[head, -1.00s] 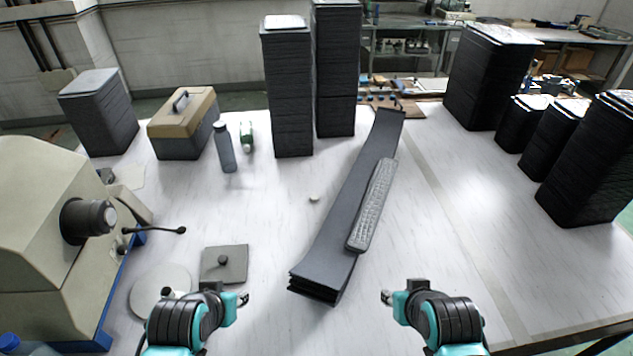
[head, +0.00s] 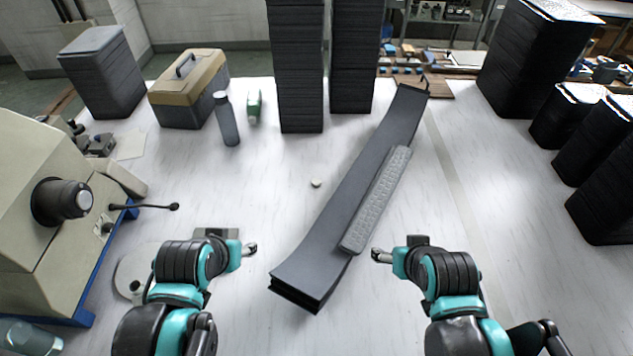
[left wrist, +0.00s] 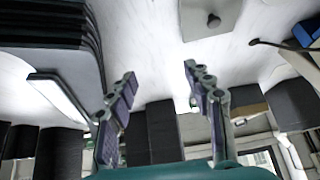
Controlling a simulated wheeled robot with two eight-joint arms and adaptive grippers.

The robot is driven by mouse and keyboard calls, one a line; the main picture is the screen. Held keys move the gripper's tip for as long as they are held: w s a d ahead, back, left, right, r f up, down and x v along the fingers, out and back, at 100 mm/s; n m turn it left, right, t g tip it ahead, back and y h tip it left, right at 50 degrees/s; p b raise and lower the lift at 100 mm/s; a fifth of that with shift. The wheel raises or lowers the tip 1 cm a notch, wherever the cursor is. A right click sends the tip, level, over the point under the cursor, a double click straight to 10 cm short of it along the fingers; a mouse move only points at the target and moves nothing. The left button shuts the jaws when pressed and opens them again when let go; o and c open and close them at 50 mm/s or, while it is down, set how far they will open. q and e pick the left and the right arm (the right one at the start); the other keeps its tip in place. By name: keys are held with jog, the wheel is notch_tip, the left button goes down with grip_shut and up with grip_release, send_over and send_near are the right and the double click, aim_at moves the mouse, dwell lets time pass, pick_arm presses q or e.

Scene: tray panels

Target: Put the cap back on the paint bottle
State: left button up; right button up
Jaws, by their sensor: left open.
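A small green and white bottle (head: 254,106), which looks like the paint bottle, is at the back left of the table, to the right of a grey bottle (head: 227,118). Whether its top is bare is too small to tell. A small pale round piece, probably the cap (head: 316,183), lies alone on the table left of the long dark panels. My left gripper (head: 250,249) is above the near table, apart from both; its fingers are spread and empty in the left wrist view (left wrist: 160,73). My right gripper (head: 381,255) is right of the panels; its finger opening is unclear.
Long dark panels (head: 345,185) with a grey textured bar (head: 377,200) run down the middle. Tall black stacks (head: 296,65) stand behind. A toolbox (head: 188,90) is back left, a beige machine (head: 45,215) left. Table around the pale piece is clear.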

pick_arm(q)
jog(key=w+d+r+m+g+p, duration=0.2)
jog(key=w+d+r+m, duration=0.15)
jog(key=w+r, duration=0.45)
jog(key=m+g+h+p, duration=0.2)
jog(key=m+g+p, duration=0.25)
jog(key=m, duration=0.95)
send_over(314, 180)
jog(key=shift+g, duration=0.25)
notch_tip(314, 180, down, 17)
jog(key=shift+a+f, duration=0.1)
jog(key=shift+a, duration=0.05)
jog(key=shift+m, duration=0.25)
jog(key=shift+d+f+b, duration=0.2)
jog(key=shift+f+b, duration=0.3)
jog(key=shift+f, duration=0.75)
jog(key=shift+s, duration=0.1)
